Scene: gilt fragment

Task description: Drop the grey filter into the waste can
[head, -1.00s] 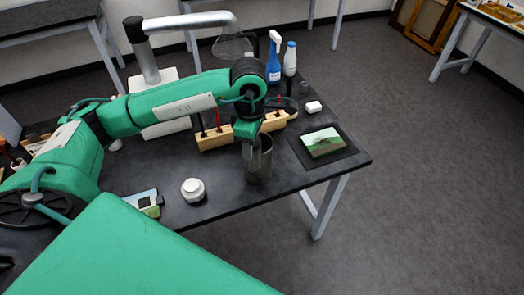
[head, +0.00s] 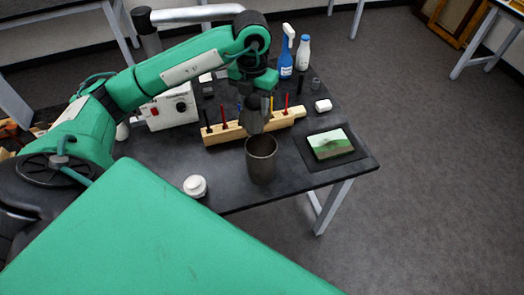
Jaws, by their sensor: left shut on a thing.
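The waste can (head: 261,172) is a dark metal open-topped cylinder near the table's front edge, upright. My left gripper (head: 255,112) is just above and behind its rim in the picture, pointing down. It is shut on a grey thing, which looks like the grey filter (head: 254,124); its outline blends with the dark fingers. The lower end of the filter shows close to the can's back rim. I cannot tell whether it is over the opening or behind it. My right gripper is not in view.
A wooden rack (head: 222,135) with several coloured tools stands behind the can. A green picture (head: 330,144) lies on a dark mat to the right. A white round jar (head: 195,186) stands left. Blue spray bottle (head: 286,60), white bottle (head: 303,53) and small grey cylinder (head: 315,84) stand behind.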

